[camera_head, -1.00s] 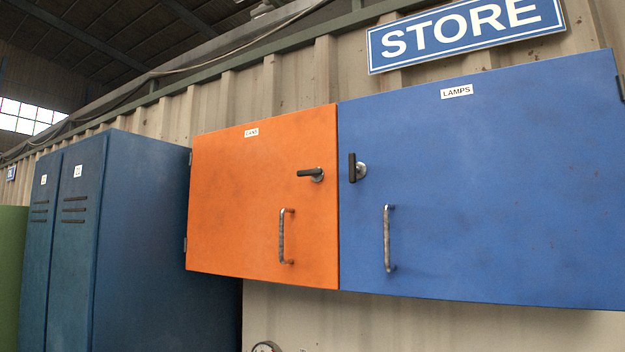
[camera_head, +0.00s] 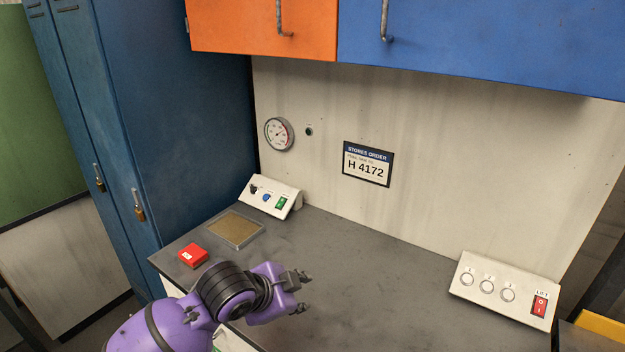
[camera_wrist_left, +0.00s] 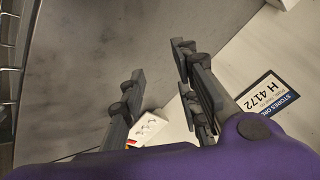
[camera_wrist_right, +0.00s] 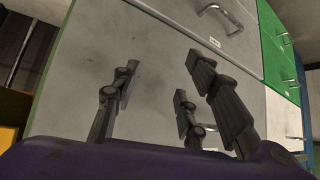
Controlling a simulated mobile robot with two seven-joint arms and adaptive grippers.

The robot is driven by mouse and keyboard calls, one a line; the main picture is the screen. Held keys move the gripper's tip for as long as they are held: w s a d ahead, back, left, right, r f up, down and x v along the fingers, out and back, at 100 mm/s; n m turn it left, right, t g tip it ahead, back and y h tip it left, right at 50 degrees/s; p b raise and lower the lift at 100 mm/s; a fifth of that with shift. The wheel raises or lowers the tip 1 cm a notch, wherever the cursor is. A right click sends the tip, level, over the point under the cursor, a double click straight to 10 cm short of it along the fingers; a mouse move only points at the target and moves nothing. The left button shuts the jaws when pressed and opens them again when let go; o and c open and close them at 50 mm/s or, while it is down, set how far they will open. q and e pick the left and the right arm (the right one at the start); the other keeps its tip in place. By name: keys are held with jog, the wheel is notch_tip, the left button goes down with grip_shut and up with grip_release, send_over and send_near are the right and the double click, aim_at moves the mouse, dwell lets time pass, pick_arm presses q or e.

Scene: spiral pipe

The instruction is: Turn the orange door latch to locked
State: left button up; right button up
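The orange cabinet door (camera_head: 262,27) shows only its lower part at the top of the head view, with its bar handle. Its latch is above the picture and out of view. My left gripper (camera_head: 302,291) is over the workbench in the head view, well below the orange door. Its fingers are apart and empty in the left wrist view (camera_wrist_left: 160,85). My right gripper is outside the head view. In the right wrist view its fingers (camera_wrist_right: 160,85) are apart and empty, facing grey drawer fronts.
The bench (camera_head: 330,255) carries a red block (camera_head: 193,256), a shallow tray (camera_head: 236,229), a switch box (camera_head: 270,197) and a button panel (camera_head: 504,288). A blue cabinet (camera_head: 480,45) hangs beside the orange one. Blue lockers (camera_head: 190,110) stand left. The bench middle is clear.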

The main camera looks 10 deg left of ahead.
pick_arm(q)
jog(key=w+r+m+t+h, duration=0.15)
jog(key=w+r, duration=0.45)
jog(key=r, duration=0.6)
jog(key=w+r+m+t, duration=0.25)
jog(key=w+r, duration=0.25)
jog(key=r, duration=0.6)
jog(key=w+r+m+t, duration=0.1)
jog(key=w+r+m, duration=0.35)
jog(key=r, duration=0.75)
jog(key=s+a+r+m+t+h, duration=0.1)
jog(key=s+a+r+t, duration=0.15)
jog(key=r, duration=1.35)
jog(key=s+a+r+m+t+h, duration=0.15)
jog(key=a+r, duration=0.25)
jog(key=r, duration=1.3)
jog(key=w+d+n, duration=0.1)
jog(key=w+d, duration=0.2)
jog(key=w, duration=0.4)
jog(key=shift+w+f+y, duration=0.15)
jog(key=shift+y, duration=0.25)
grip_shut()
